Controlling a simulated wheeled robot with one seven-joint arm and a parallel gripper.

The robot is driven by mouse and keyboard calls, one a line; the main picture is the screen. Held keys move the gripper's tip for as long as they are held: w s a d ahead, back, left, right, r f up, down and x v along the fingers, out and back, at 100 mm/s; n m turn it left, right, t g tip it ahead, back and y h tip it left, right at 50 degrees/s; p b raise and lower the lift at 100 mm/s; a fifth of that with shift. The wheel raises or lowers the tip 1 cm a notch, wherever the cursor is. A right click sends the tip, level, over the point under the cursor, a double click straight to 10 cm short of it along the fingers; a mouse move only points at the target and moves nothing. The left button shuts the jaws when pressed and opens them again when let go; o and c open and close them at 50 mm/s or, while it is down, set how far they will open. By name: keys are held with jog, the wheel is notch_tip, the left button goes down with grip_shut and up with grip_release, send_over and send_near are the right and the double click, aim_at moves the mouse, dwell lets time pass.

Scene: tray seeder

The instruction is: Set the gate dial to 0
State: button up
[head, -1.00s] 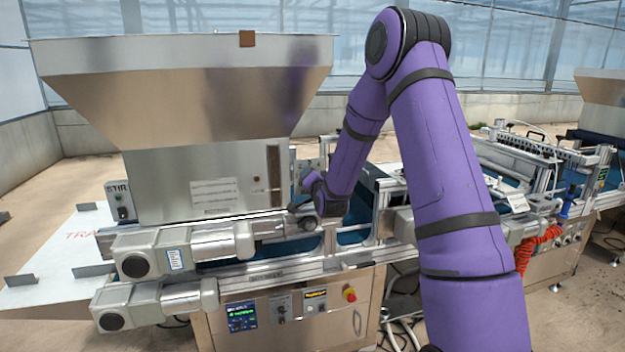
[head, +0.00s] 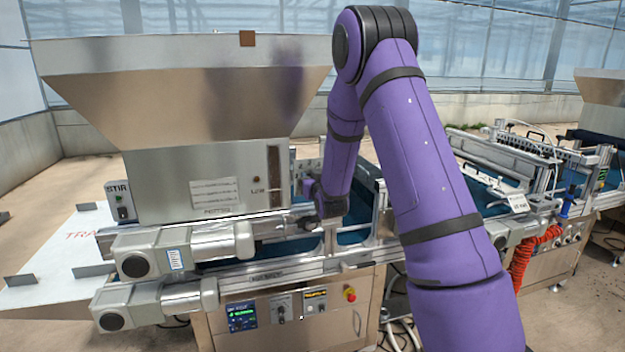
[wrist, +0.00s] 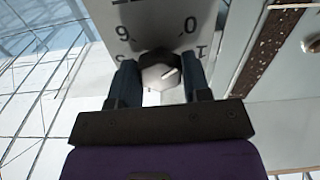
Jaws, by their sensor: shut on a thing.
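In the head view my wrist (head: 331,200) is low beside the hopper's right side; the dial cannot be made out there.
The large steel hopper (head: 185,95) stands just left of my wrist. Grey motors (head: 170,255) and rails lie at the front left. A control panel (head: 242,316) is below. Another machine section (head: 490,165) stands at the right.

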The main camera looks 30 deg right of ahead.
jog(key=shift+f+n, duration=0.1)
jog(key=shift+n, duration=0.6)
jog(key=o, duration=0.9)
jog(key=v, duration=1)
jog(key=shift+s+a, duration=0.1)
jog(key=shift+s, duration=0.3)
